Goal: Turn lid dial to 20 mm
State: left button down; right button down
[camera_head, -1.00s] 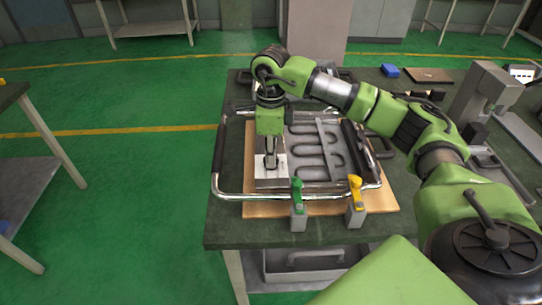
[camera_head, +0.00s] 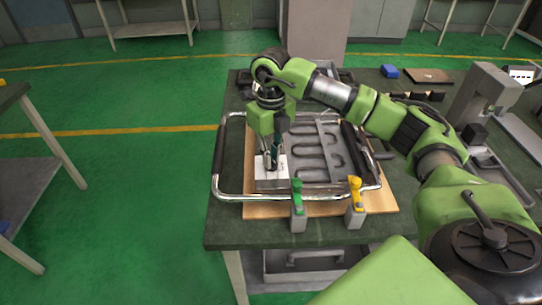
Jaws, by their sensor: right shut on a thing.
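My right gripper (camera_head: 272,163) points straight down over the light metal block (camera_head: 266,182) at the left end of the fixture. Its fingers are shut at the top of this block, where the dial seems to be. The dial itself is hidden by the fingers, and its setting cannot be read. The fixture (camera_head: 325,188) has a tubular frame with black grips and holds a grey plate with a winding heating element (camera_head: 314,148). My left gripper is not in view.
A green-handled clamp (camera_head: 297,196) and a yellow-handled clamp (camera_head: 356,193) stand at the fixture's front edge. A grey press-like device (camera_head: 484,92) stands at the right. The table's front left (camera_head: 222,229) is clear.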

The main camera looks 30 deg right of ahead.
jog(key=shift+r+m, duration=0.1)
jog(key=shift+m, duration=0.5)
jog(key=c, duration=2.1)
grip_release()
jog(key=shift+c, duration=0.2)
notch_tip(320, 180, up, 12)
